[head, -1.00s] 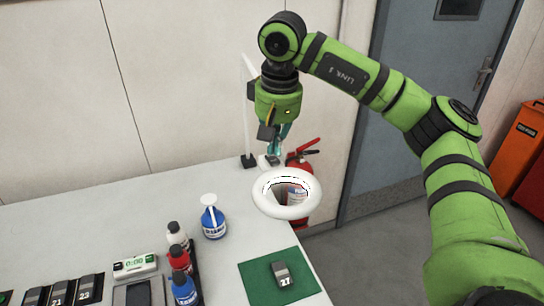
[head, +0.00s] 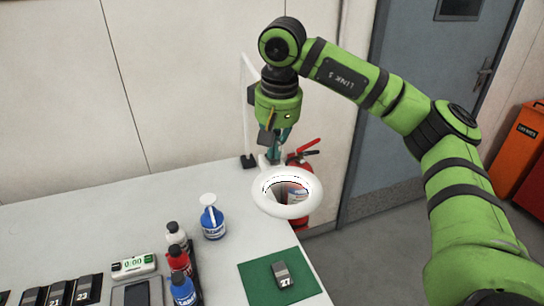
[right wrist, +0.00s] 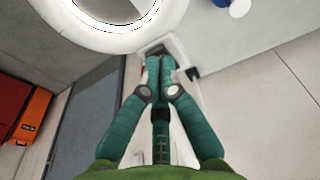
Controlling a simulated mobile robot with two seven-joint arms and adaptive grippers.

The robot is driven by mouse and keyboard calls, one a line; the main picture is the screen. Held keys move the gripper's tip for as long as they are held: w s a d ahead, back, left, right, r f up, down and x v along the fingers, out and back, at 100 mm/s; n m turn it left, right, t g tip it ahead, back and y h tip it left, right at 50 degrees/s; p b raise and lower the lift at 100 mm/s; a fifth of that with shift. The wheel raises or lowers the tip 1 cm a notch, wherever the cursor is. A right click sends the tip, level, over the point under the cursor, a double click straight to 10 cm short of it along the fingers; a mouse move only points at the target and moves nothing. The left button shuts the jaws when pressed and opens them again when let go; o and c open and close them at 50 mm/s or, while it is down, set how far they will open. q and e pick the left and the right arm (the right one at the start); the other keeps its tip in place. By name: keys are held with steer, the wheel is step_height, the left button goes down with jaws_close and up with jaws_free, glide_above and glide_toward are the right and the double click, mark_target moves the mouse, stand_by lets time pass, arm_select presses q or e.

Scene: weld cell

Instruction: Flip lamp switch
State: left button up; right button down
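The lamp is a white ring head (head: 286,209) above the right end of the table, with a thin white post (head: 246,100) behind it. The ring also shows large at the top of the right wrist view (right wrist: 95,40). My right gripper (head: 274,157) points down between the post and the ring, its teal fingertips at the lamp's small switch housing. In the right wrist view the two fingertips (right wrist: 159,66) are together, over a pale housing with a dark top (right wrist: 154,49). The fingers cover most of it, so contact and the switch position cannot be told. My left gripper is not in view.
A blue pump bottle (head: 213,222), several other bottles (head: 180,262) and a timer (head: 134,265) stand on the table. A green mat (head: 258,280) bears a dark block marked 27 (head: 283,274). A red fire extinguisher (head: 300,160) is beyond the table's right edge.

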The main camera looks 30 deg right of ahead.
steer(key=shift+f+b, duration=0.3)
steer(key=shift+f, duration=0.15)
steer(key=shift+r, duration=0.1)
step_height(320, 180, up, 7)
steer(key=p, duration=0.6)
stand_by(0.4)
stand_by(0.4)
